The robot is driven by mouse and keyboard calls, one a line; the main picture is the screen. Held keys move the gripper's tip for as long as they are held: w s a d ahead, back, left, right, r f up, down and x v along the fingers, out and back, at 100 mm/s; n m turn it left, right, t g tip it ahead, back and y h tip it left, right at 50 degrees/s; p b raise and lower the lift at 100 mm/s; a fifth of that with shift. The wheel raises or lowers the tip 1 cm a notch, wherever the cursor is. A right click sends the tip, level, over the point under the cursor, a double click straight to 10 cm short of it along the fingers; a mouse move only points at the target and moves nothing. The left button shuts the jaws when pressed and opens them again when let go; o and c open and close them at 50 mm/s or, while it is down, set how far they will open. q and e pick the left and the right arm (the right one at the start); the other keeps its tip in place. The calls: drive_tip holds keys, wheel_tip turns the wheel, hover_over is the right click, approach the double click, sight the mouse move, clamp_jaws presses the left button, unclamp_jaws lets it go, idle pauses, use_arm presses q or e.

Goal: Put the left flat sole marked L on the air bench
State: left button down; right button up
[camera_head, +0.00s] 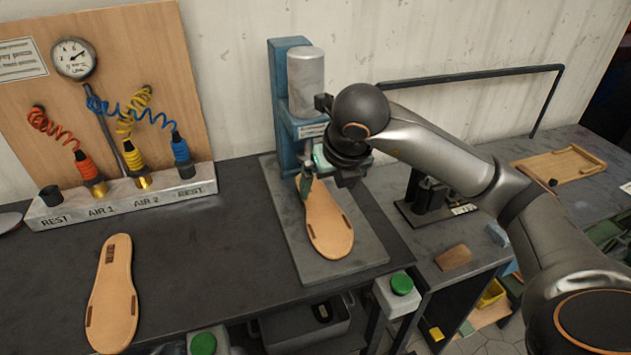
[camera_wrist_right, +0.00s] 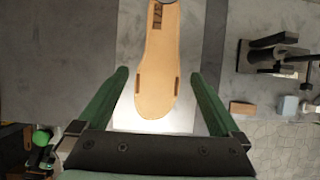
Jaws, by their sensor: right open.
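A tan flat sole (camera_head: 328,222) lies on the grey plate of a blue press; it also shows in the right wrist view (camera_wrist_right: 157,65). A second tan sole (camera_head: 110,295) lies on the dark bench (camera_head: 210,260) at the left, below the air tools. Each sole has a dark printed patch at one end, too small to read, so I cannot tell which is marked L. My left gripper is not in view.
The blue press (camera_head: 287,100) stands close behind my right gripper. A rest block (camera_head: 120,201) with coiled-hose air tools is at the back left. Green buttons (camera_head: 401,284) sit at the bench's front edge. Bare bench lies between the two soles.

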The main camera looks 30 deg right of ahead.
sight(320, 207)
drive_tip(key=shift+w+f+b, duration=0.1)
drive_tip(key=shift+f+b, duration=0.3)
drive_tip(key=shift+f, duration=0.3)
drive_tip(key=shift+b+x, duration=0.5)
drive_tip(key=shift+x, duration=0.4)
drive_tip(key=b+x, duration=0.3)
drive_tip(key=x, duration=0.1)
drive_tip(key=shift+w+f, duration=0.25)
drive_tip(key=shift+f, duration=0.1)
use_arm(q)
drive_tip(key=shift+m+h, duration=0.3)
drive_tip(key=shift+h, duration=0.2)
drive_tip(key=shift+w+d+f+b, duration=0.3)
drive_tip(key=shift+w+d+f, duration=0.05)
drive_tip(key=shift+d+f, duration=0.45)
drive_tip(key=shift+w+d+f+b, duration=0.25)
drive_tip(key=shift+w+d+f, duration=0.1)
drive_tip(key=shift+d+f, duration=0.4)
use_arm(e)
drive_tip(key=shift+w+d+f, duration=0.1)
drive_tip(key=shift+w+f, duration=0.15)
drive_tip(key=shift+f, duration=0.1)
